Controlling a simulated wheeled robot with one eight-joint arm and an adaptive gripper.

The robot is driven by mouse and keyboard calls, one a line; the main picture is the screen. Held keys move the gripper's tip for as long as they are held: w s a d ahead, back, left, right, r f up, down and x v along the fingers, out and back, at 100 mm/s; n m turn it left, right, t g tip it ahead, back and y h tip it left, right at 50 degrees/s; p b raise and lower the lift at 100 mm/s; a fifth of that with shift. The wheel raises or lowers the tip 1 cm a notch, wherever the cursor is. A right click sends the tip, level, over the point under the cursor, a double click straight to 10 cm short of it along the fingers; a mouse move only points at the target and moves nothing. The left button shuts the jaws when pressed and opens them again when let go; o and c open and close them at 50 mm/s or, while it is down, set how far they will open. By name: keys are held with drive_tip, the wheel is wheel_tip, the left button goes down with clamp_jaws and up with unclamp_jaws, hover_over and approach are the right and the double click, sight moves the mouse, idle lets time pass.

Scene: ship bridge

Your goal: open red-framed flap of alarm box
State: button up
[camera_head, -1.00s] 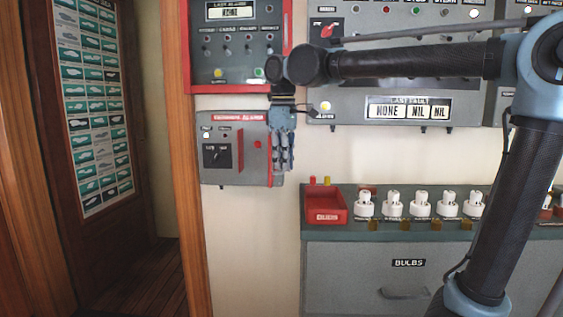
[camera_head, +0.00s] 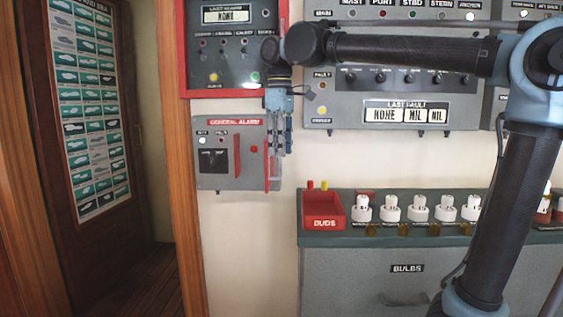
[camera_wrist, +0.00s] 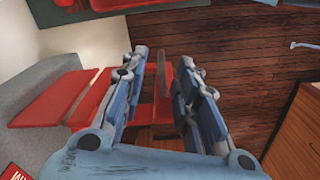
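The grey alarm box (camera_head: 207,181), headed GENERAL ALARM, hangs on the wall left of centre in the head view. Its red-framed flap (camera_head: 237,156) appears swung out to the right, with one upright red bar on the box face and another near my fingers. A dark panel (camera_head: 213,160) is uncovered left of it. My gripper (camera_head: 280,152) points down at the box's right edge. In the wrist view my gripper (camera_wrist: 163,58) has its fingers apart, with a narrow red bar (camera_wrist: 160,105) between them. Contact with the bar cannot be told.
A red-framed panel (camera_head: 186,60) is just above the box, and a grey fault panel (camera_head: 345,117) is to the right. A cabinet (camera_head: 335,270) below bears a red DUDS bin (camera_head: 323,222) and several white bulbs. The wall below the box is clear.

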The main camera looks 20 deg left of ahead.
drive_tip(key=shift+r, duration=3.05)
